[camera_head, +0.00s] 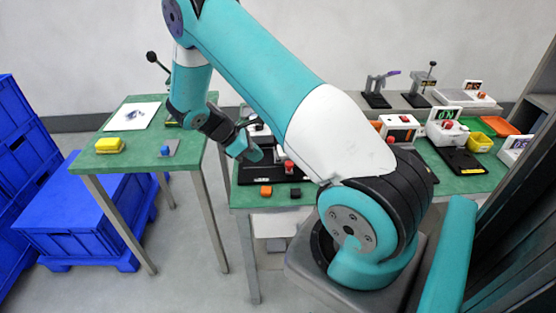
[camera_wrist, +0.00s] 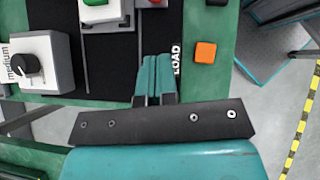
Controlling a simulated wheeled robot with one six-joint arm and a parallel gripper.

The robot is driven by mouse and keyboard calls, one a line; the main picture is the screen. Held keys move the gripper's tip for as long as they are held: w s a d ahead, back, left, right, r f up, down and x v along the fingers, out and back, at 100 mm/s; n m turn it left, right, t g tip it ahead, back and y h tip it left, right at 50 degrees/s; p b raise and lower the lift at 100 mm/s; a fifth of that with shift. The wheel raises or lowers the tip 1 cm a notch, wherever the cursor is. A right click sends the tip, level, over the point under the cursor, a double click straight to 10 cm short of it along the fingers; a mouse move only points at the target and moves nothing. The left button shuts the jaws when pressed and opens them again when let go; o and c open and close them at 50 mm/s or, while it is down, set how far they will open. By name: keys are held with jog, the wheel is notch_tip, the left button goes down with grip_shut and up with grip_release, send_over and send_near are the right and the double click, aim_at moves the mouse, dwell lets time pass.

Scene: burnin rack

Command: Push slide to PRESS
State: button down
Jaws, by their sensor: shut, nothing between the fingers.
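The slide fixture has a black base (camera_wrist: 110,65) with a white "LOAD" label (camera_wrist: 177,60) along its edge in the wrist view. A pale carriage (camera_wrist: 103,24) carrying a green part (camera_wrist: 100,3) stands on it at the top edge, partly cut off. A red part (camera_wrist: 152,2) shows beside it. No PRESS label is readable. My gripper (camera_wrist: 153,62) is shut and empty, its teal fingers over the black base near the LOAD label, apart from the carriage in the picture. In the head view my gripper (camera_head: 255,155) is above the left end of the fixture base (camera_head: 255,175); my arm hides part of the bench.
An orange block (camera_wrist: 205,52) and a black block (camera_head: 295,192) lie by the bench's front edge. A white box with a black knob (camera_wrist: 27,65) stands beside the base. The left table (camera_head: 140,165) holds a yellow block (camera_head: 110,146). Blue crates (camera_head: 80,215) stand on the floor.

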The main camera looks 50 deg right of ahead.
aim_at(287, 168)
jog(key=x, duration=0.4)
jog(key=shift+r+p, duration=0.1)
jog(key=shift+p, duration=0.2)
jog(key=shift+s+d+f+p, duration=0.35)
jog(key=shift+s+d, duration=0.35)
jog(key=shift+d, duration=0.1)
jog(key=shift+s+d+f+p, duration=0.35)
jog(key=shift+s+d, duration=0.3)
jog(key=shift+d, duration=0.2)
